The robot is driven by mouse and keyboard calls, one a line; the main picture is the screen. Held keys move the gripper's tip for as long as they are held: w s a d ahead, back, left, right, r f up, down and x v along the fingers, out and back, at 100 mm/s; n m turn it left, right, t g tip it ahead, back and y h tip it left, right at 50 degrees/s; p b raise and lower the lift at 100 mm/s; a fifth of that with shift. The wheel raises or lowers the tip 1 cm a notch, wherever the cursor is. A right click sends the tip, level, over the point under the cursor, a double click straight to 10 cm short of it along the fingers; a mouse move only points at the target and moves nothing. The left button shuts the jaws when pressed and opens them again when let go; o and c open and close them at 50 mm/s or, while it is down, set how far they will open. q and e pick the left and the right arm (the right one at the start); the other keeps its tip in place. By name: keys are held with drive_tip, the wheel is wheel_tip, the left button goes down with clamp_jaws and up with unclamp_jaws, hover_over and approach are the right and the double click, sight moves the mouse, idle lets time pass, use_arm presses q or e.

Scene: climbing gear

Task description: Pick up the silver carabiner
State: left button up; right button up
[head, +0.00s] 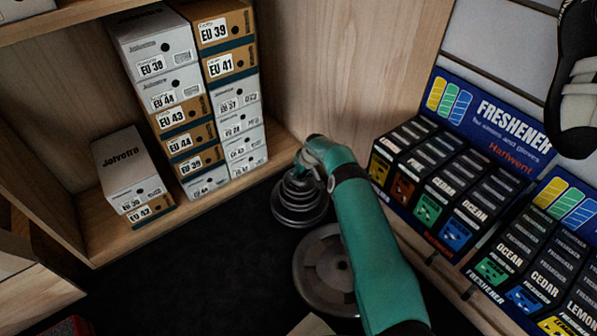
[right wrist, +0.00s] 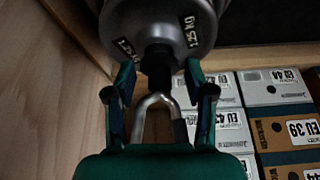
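The silver carabiner (right wrist: 155,101) shows in the right wrist view as a bright U-shaped bar with a dark part on its right side. It lies between the two fingers of my right gripper (right wrist: 161,78), below a round grey weight marked 1.25 kg (right wrist: 165,30). The fingers stand apart on either side of it, and I see no clear contact. In the head view my right gripper (head: 313,158) is just above the stack of grey weights (head: 298,204); its fingers are small there, and I cannot make out the carabiner. My left gripper is not in view.
A large flat weight plate (head: 318,272) lies beside the stack on the dark floor. Stacked shoe boxes (head: 180,100) stand on the wooden shelf at the left. Freshener displays (head: 440,180) stand close to the right of my arm. The dark floor (head: 190,270) at the front left is clear.

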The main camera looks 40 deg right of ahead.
drive_tip(key=c, duration=0.8)
drive_tip(key=shift+c, duration=0.2)
drive_tip(key=shift+r, duration=0.15)
